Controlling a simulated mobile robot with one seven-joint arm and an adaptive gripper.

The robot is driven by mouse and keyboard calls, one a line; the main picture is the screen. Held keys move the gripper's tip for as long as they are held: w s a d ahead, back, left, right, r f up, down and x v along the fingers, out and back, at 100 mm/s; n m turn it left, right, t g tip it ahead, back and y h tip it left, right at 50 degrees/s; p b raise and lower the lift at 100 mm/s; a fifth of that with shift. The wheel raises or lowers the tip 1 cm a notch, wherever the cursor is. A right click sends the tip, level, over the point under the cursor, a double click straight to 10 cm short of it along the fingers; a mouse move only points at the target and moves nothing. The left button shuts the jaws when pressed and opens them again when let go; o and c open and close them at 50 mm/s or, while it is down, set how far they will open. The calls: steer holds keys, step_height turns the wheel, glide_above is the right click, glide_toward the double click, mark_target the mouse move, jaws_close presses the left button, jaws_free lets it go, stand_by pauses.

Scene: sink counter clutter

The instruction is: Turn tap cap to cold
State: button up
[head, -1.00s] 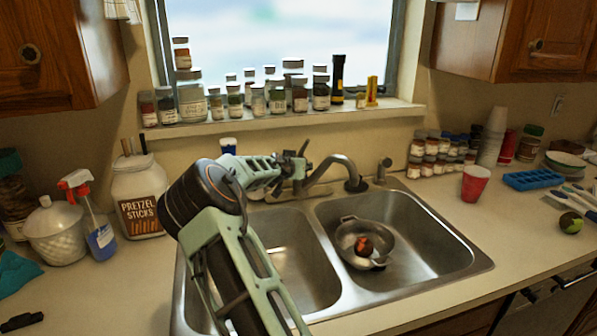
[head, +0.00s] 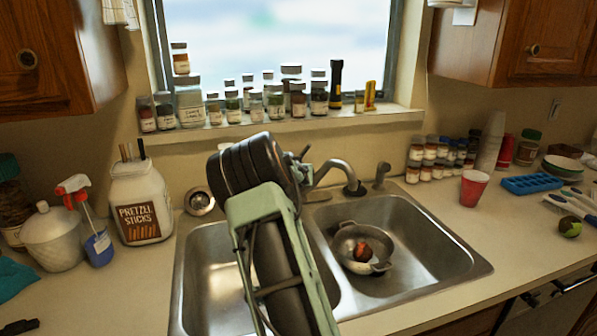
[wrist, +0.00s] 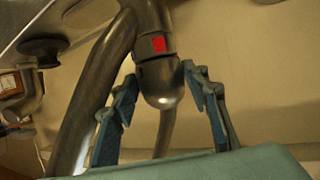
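The metal tap shows in the head view, with its curved spout (head: 335,166) reaching over the double sink. In the wrist view, the rounded metal tap cap (wrist: 160,86) points toward me, with a red square mark (wrist: 159,44) on the metal just above it. My gripper (wrist: 159,75) has its two blue fingers apart, one on each side of the cap. A gap shows at the left finger; the right finger is very close, and I cannot tell if it touches. In the head view my arm hides most of the gripper and the tap body.
The sink (head: 455,262) holds a metal pan (head: 346,240) with a reddish item in its right basin. A pretzel jar (head: 138,200) and spray bottle (head: 98,240) stand left. Several jars line the window sill (head: 290,127). A red cup (head: 473,188) stands right.

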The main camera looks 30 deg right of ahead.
steer(key=shift+r, duration=0.1)
steer(key=v, duration=1.2)
steer(key=shift+a, duration=0.1)
